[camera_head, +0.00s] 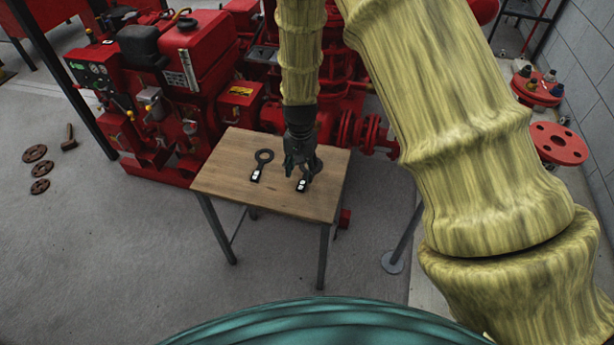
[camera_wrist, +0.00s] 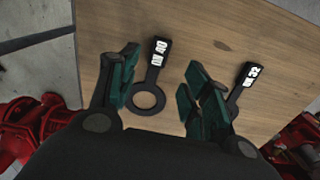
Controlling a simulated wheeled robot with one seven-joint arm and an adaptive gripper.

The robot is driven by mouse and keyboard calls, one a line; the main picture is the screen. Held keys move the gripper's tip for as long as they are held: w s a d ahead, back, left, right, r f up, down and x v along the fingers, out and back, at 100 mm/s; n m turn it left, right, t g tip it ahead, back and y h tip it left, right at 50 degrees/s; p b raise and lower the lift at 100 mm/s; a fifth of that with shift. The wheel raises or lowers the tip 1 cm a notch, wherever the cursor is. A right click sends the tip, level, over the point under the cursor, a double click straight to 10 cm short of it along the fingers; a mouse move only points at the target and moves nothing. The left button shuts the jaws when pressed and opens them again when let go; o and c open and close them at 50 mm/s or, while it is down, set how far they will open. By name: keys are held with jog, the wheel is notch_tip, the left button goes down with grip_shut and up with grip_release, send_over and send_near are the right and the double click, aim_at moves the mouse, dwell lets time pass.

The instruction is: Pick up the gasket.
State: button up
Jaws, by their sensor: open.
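Two dark flat ring gaskets with labelled handles lie on a wooden table (camera_head: 225,185). The gasket marked DN 40 (camera_wrist: 135,101) shows between my fingers in the wrist view; in the head view its handle (camera_head: 302,186) shows below my gripper, which partly hides its ring. The other gasket (camera_head: 264,157) lies to the left in the head view and at the right in the wrist view (camera_wrist: 237,98); its tag seems to read DN 32. My gripper (camera_head: 300,168) is open and empty, above the DN 40 gasket, fingers pointing down. The exact height gap is unclear.
A red pump set (camera_head: 180,85) stands right behind the table. Rusty discs (camera_head: 38,170) and a hammer (camera_head: 69,138) lie on the floor at left. Red flanges (camera_head: 558,143) are at right by the wall. The table's front and left parts are bare.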

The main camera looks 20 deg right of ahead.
aim_at(303, 182)
jog(key=shift+d+f, duration=0.15)
jog(key=shift+f, duration=1.05)
jog(key=shift+d+f, duration=0.1)
jog(key=shift+f, duration=1.05)
jog(key=shift+c, duration=0.2)
grip_shut()
